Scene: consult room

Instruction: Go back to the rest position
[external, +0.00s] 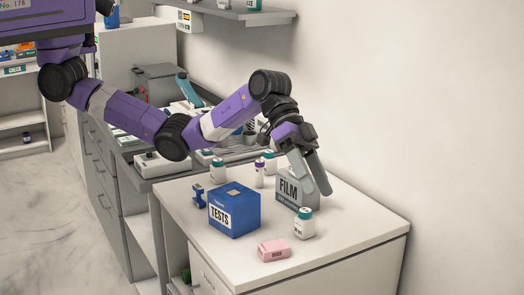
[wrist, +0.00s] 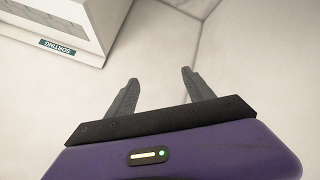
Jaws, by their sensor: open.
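My gripper (external: 312,180) is at the end of my bent arm, over the right part of the white counter (external: 355,222), fingers pointing down. In the external view it overlaps the right side of a grey FILM box (external: 287,188); I cannot tell whether they touch. In the wrist view my gripper (wrist: 160,80) has its two fingers spread with nothing between them. Beyond them is a pale plain surface, with a white cabinet-like thing (wrist: 50,22) labelled SORTING at the upper left.
On the counter stand a blue TESTS box (external: 234,212), a white bottle with a teal cap (external: 304,224), a pink box (external: 273,250), a blue object (external: 199,197) and several small bottles behind. A wall shelf (external: 235,14) is above. The counter's right end is clear.

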